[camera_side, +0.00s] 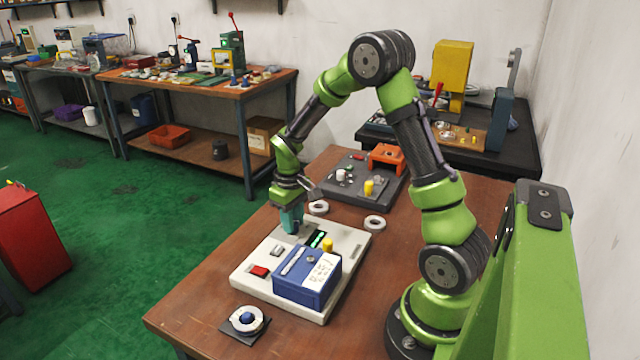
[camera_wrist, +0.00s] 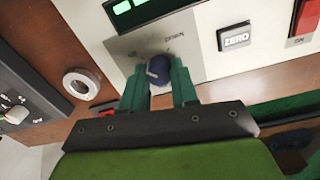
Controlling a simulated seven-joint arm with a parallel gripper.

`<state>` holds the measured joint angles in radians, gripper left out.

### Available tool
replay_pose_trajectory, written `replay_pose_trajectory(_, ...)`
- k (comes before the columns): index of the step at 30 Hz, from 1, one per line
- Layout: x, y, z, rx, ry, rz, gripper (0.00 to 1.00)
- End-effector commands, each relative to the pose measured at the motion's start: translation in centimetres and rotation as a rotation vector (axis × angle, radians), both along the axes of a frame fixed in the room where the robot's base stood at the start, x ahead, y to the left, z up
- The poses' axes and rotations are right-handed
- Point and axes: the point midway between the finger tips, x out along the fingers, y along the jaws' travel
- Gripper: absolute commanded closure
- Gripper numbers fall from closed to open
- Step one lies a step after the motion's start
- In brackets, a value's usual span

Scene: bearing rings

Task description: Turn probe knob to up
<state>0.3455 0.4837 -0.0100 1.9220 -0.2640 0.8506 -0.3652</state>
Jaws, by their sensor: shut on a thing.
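The probe knob (camera_wrist: 159,68) is a small dark blue knob with a white mark on the pale instrument panel (camera_wrist: 205,20). A "DOWN" label is legible beside it; a fainter label is on its left side. The white mark lies on the knob's left part; I cannot tell exactly where it points. My gripper (camera_wrist: 160,85) has its teal fingers on both sides of the knob, shut on it. In the side view my gripper (camera_side: 292,222) reaches down to the far left edge of the panel (camera_side: 248,268) and hides the knob.
The panel carries a green display (camera_side: 318,239), a ZERO button (camera_wrist: 234,37), a red switch (camera_side: 259,271), a yellow knob (camera_side: 327,244) and a blue box (camera_side: 306,284). Bearing rings (camera_side: 375,223) lie behind; another ring (camera_side: 247,320) sits on a dark pad in front. A grey tray (camera_side: 335,199) stands farther back.

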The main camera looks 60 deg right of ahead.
Motion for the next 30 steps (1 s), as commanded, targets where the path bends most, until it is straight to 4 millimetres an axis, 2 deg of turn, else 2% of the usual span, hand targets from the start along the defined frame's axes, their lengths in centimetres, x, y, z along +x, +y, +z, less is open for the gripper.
replay_pose_trajectory(4,0.0,0.0,0.1,0.000,0.000,0.000,1.00)
replay_pose_trajectory(5,0.0,0.0,0.1,0.000,0.000,0.000,0.68)
replay_pose_trajectory(9,0.0,0.0,0.1,0.000,0.000,0.000,0.47)
replay_pose_trajectory(20,0.0,0.0,0.4,-0.001,-0.001,-0.001,0.46)
replay_pose_trajectory(25,0.1,0.1,2.8,-0.003,-0.005,0.001,0.46)
replay_pose_trajectory(30,0.2,0.2,7.0,-0.004,-0.007,0.000,0.46)
